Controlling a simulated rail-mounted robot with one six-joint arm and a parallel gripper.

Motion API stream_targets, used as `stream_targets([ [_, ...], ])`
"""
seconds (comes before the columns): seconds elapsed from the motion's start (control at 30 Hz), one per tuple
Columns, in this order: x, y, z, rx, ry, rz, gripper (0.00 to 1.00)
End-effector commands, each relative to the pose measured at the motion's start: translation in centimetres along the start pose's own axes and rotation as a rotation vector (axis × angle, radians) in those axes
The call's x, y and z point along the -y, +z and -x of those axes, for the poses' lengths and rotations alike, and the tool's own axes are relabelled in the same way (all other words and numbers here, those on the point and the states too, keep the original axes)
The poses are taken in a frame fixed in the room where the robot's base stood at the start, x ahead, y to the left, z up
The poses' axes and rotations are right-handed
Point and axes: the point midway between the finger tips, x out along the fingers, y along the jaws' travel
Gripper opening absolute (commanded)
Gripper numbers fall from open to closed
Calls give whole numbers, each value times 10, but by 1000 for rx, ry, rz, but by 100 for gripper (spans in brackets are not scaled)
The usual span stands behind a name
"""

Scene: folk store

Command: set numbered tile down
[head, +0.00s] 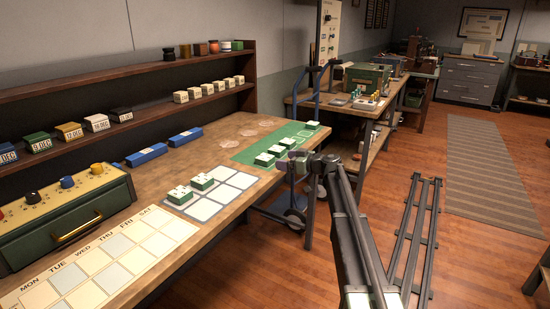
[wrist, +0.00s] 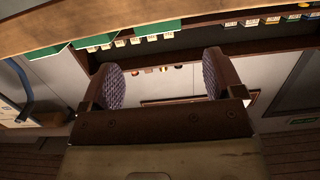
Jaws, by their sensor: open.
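My gripper (head: 296,166) is open by the front edge of the workbench, just right of the green mat (head: 243,155). In the wrist view its two padded fingers stand apart with nothing between them (wrist: 160,82). White-topped green tiles lie on the mat in a row, among them a near tile (head: 264,160), a middle tile (head: 276,151) and a far tile (head: 312,125). Two more tiles, one at the right (head: 202,182) and one at the left (head: 179,194), sit on the white grid board (head: 213,205). Their markings are too small to read.
A day calendar board (head: 105,273) and a green box with knobs (head: 70,210) are at the near left. Blue blocks (head: 147,153) lie below a wooden shelf (head: 160,108) with small date boxes. Dark rails (head: 418,240) run along the floor at right.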

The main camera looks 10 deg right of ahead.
Motion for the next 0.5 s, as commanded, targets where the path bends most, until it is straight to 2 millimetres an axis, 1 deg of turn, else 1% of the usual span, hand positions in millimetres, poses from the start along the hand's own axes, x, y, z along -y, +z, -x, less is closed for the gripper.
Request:
stream_targets([
  [0.03, 0, 0, 5, 0, 1, 0, 87],
  [0.1, 0, 0, 7, 0, 0, 0, 87],
  [0.27, 0, 0, 7, 0, -1, 0, 87],
  [0.33, 7, 3, 7, 14, -8, -8, 87],
  [0.37, 16, 6, 8, 32, -17, -19, 87],
  [0.43, 50, 19, 10, 108, -49, -64, 87],
  [0.47, 69, 27, 12, 157, -64, -93, 87],
  [0.5, 99, 40, 18, 238, -84, -139, 87],
])
